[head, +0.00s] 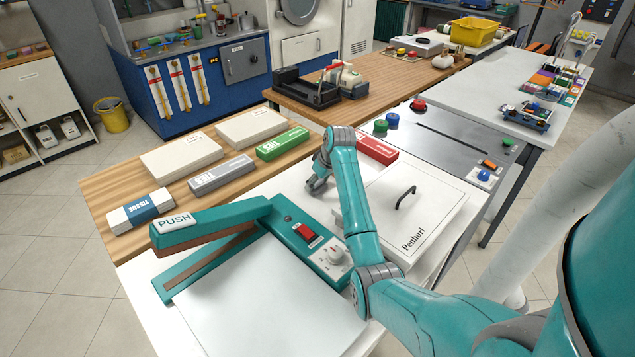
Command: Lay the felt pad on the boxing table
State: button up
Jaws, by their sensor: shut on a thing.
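I cannot pick out a felt pad by sight anywhere.
A teal press marked PUSH (215,225) lies left of my arm, with a white sheet (265,305) in front. A white lidded box (415,215) with a black handle stands right of my forearm. Little table top is bare near the gripper.

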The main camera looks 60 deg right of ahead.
jog(key=shift+f, duration=0.1)
jog(key=o, duration=1.1)
jog(key=v, duration=1.2)
jog(key=shift+s, duration=0.1)
